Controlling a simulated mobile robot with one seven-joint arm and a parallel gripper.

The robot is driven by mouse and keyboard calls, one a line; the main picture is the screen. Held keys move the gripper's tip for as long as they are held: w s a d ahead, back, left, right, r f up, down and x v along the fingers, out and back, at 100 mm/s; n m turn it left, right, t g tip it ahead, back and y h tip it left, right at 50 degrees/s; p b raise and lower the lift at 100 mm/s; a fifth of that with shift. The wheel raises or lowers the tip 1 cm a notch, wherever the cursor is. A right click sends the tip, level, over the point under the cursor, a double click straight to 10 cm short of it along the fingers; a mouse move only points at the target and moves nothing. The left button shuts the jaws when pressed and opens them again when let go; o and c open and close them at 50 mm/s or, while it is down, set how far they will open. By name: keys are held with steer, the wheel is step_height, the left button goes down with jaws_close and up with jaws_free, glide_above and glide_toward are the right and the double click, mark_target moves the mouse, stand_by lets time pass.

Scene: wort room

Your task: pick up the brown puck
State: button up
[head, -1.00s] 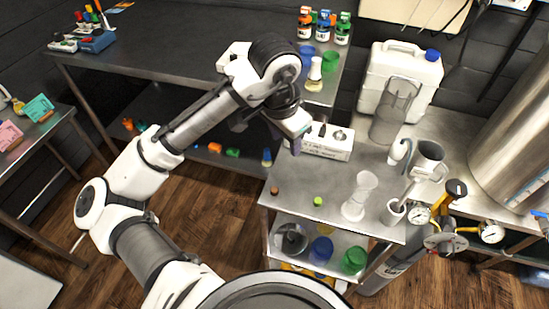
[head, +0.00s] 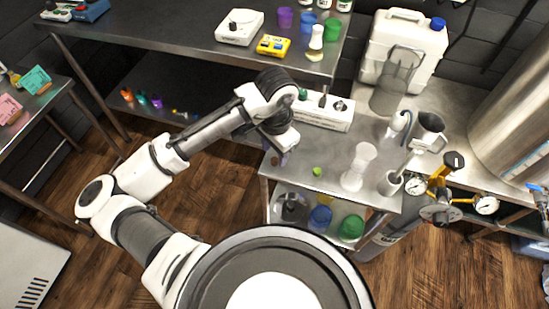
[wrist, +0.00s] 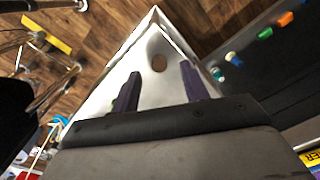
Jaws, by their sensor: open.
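The brown puck (wrist: 159,63) lies on the metal cart top (wrist: 142,86), near its corner. In the wrist view it sits just beyond my gripper (wrist: 158,82), between the lines of the two dark purple fingers. My gripper is open with nothing between the fingers, and it points down toward the cart. In the head view the brown puck (head: 274,160) shows small at the cart's left edge, close beside my gripper (head: 282,157), which partly crowds it. I cannot tell the exact height of the fingertips above the cart.
A small green puck (head: 317,171) lies right of the gripper. A white hourglass-shaped vessel (head: 358,167) and a grey cup (head: 390,183) stand farther right. A white box (head: 322,112) stands behind. The cart's lower shelf holds blue and green cups (head: 350,228).

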mark_target(275, 161)
steer(key=shift+f, duration=1.4)
steer(key=shift+s, duration=0.1)
steer(key=shift+c, duration=0.4)
jaws_close()
